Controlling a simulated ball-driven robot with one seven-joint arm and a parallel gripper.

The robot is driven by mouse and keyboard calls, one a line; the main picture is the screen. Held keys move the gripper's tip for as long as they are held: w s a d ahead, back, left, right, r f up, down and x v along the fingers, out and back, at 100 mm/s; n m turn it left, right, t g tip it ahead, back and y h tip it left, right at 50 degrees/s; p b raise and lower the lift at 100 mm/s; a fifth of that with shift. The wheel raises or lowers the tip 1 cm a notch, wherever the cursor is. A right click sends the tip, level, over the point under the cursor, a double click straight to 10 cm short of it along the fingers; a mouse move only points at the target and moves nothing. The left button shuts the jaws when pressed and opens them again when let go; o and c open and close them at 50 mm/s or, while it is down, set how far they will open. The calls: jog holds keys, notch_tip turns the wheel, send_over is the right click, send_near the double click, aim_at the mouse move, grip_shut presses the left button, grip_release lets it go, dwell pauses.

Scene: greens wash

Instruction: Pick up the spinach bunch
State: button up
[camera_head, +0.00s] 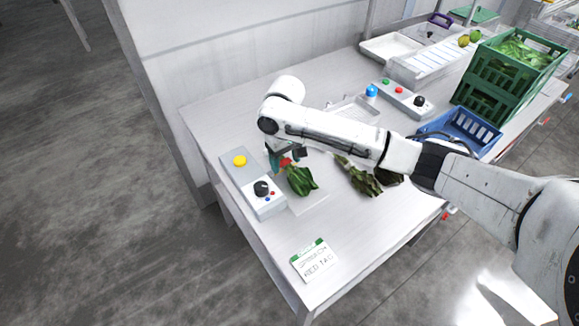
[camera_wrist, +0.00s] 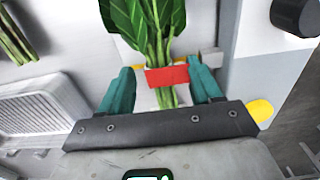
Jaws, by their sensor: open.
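The spinach bunch (camera_head: 302,181), dark green leaves with a red band round its stems, lies on a pale plate (camera_head: 318,204) beside a control box. In the wrist view its leaves (camera_wrist: 150,18) point away from me and its stems run back between my fingers. My gripper (camera_head: 284,162) is over the stem end of the bunch. In the wrist view my gripper (camera_wrist: 162,70) is open, with one teal finger on each side of the red band (camera_wrist: 167,76). Gaps show between the fingers and the stems.
The control box (camera_head: 250,183) with a yellow button and black knob stands close left of the bunch. Other greens (camera_head: 362,180) lie to the right, partly behind my arm. A card (camera_head: 313,261) lies near the front edge. A blue basket (camera_head: 462,130) and green crates (camera_head: 505,75) stand at right.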

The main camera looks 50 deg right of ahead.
grip_shut()
dwell(0.5)
jog(key=shift+r, duration=0.15)
